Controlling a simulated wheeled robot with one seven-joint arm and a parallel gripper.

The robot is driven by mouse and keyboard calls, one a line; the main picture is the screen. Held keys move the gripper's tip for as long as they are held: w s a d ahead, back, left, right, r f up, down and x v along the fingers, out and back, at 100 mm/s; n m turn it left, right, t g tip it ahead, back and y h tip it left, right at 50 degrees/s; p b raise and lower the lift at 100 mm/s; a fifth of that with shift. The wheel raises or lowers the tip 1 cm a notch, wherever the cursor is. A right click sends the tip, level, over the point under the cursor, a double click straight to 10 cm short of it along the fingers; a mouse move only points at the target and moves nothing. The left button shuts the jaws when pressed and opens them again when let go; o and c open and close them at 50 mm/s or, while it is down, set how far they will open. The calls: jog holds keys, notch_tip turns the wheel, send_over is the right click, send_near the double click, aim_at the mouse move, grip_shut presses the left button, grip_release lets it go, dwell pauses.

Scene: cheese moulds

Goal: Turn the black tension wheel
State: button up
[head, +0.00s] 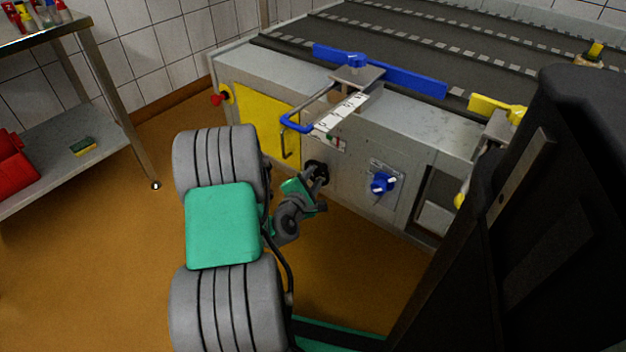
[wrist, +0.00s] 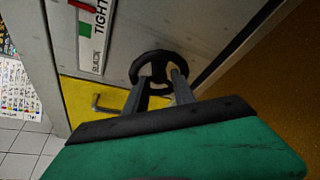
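The black tension wheel (wrist: 148,58) is a small dark ring on the grey side panel of the machine. In the head view the wheel (head: 314,166) is partly hidden behind my gripper (head: 319,181). In the wrist view my gripper (wrist: 162,76) points at the wheel, its two fingers apart. The fingertips overlap the lower part of the ring. I cannot tell whether they touch it.
A blue knob (head: 382,183) sits right of the wheel on the panel. A yellow door (head: 262,112) with a handle is to its left. A scale strip (head: 341,112) and a blue bent handle (head: 296,124) stick out above. A steel shelf (head: 60,160) stands far left.

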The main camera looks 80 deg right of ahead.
grip_shut()
dwell(0.3)
jog(key=shift+r+p, duration=0.15)
jog(key=shift+p, duration=0.35)
jog(key=n+p, duration=0.1)
jog(key=p, duration=0.1)
jog(key=n+y+p, duration=0.1)
jog(key=p, duration=0.1)
jog(key=shift+w+r+g, duration=0.15)
jog(key=shift+r+g, duration=0.15)
jog(key=shift+g, duration=0.1)
jog(key=n+g+p, duration=0.1)
jog(key=n+p, duration=0.1)
jog(key=p, duration=0.1)
jog(key=shift+y+p, duration=0.3)
jog(key=shift+p, duration=0.05)
jog(key=n+g+p, duration=0.1)
jog(key=p, duration=0.1)
jog(key=n+y+p, duration=0.1)
jog(key=n, duration=0.1)
jog(key=shift+w+f+g+p, duration=0.15)
jog(key=shift+w+g+p, duration=0.05)
jog(key=shift+g+p, duration=0.2)
jog(key=n+g, duration=0.1)
jog(key=n+g+y+p, duration=0.1)
jog(key=n, duration=0.1)
jog(key=shift+w+d+f+n+g, duration=0.15)
jog(key=shift+f+n+g, duration=0.05)
jog(key=shift+n+g, duration=0.1)
